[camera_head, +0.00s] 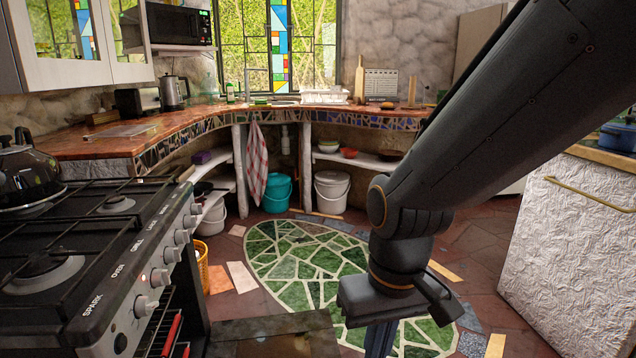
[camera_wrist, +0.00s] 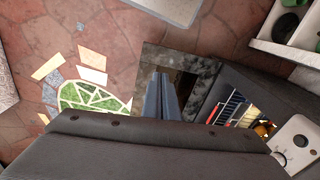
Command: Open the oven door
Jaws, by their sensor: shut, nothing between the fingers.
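The oven sits in the black stove (camera_head: 75,270) at the left of the head view. Its door (camera_head: 275,325) is swung down and reaches out from the stove front as a dark panel. In the wrist view the door (camera_wrist: 205,70) shows a grey frame around a dark pane. The oven interior (camera_wrist: 235,108) is exposed, with wire racks and red edges. My gripper (camera_head: 380,340) is just right of the door's outer end, its tips cut off by the frame. In the wrist view the shut, empty fingers (camera_wrist: 160,90) overlap the door; I cannot tell whether they touch it.
A kettle (camera_head: 25,175) stands on the stove, and knobs (camera_head: 160,277) line its front. A green mosaic (camera_head: 300,265) lies in the open floor. A curved counter (camera_head: 200,122) runs behind, with buckets (camera_head: 278,190) below. A white textured cabinet (camera_head: 575,250) stands at right.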

